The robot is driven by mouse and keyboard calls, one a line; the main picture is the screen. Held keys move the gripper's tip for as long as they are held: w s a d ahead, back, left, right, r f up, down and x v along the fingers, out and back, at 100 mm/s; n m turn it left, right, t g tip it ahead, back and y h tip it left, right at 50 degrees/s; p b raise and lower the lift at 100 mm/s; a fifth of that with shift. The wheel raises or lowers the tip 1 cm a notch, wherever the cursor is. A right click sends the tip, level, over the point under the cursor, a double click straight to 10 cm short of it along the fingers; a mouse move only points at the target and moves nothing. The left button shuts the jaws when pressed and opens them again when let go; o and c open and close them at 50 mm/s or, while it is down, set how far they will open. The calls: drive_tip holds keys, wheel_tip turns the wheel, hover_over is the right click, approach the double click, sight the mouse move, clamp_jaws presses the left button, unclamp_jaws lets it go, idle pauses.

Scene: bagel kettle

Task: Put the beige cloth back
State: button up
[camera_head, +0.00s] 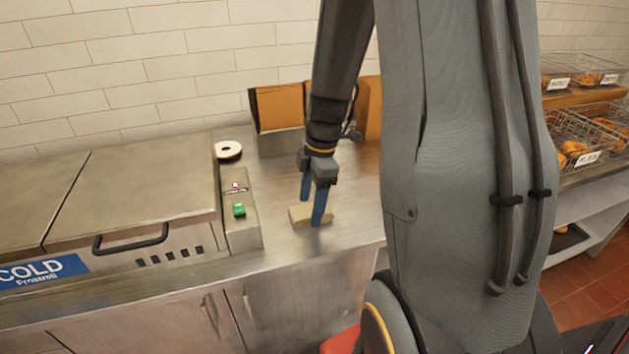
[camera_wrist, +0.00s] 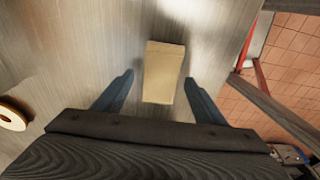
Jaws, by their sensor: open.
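The beige cloth (camera_head: 298,215) lies as a small folded block on the steel counter, near its front edge. In the wrist view the cloth (camera_wrist: 163,72) sits between and ahead of the two blue fingers. My gripper (camera_head: 312,208) points down over the cloth. Its fingers are apart, one on each side of the cloth, and in the wrist view my gripper (camera_wrist: 158,92) shows a gap between each finger and the cloth. In the head view one finger hides part of the cloth. I cannot tell how far the fingertips are above the counter.
A control box with a green switch (camera_head: 239,209) stands left of the cloth, beside the steel cold unit (camera_head: 130,200). A white-topped round item (camera_head: 228,150) sits behind it. Brown boards (camera_head: 280,107) stand at the wall. Wire baskets (camera_head: 590,130) are on shelves at right. Bare counter (camera_head: 275,180) surrounds the cloth.

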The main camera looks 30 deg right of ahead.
wheel_tip(320, 180, up, 11)
drive_tip(key=d+b, duration=0.2)
drive_tip(key=s+a+f+m, duration=0.2)
drive_tip(key=a+m, duration=0.1)
drive_tip(key=m, duration=0.2)
drive_tip(key=s+a+f+m+h, duration=0.1)
drive_tip(key=s+a+f+m, duration=0.2)
drive_tip(key=a+m, duration=0.1)
drive_tip(key=s+a+f+m, duration=0.2)
drive_tip(key=a+m, duration=0.2)
drive_tip(key=m, duration=0.1)
drive_tip(key=shift+s+a+f+m+t+h, duration=0.1)
drive_tip(key=shift+s+f+m+t+h, duration=0.2)
drive_tip(key=shift+f+m+t+h, duration=0.1)
drive_tip(key=shift+s+a+f+m, duration=0.1)
drive_tip(key=shift+s+a+m, duration=0.15)
drive_tip(key=shift+m, duration=0.25)
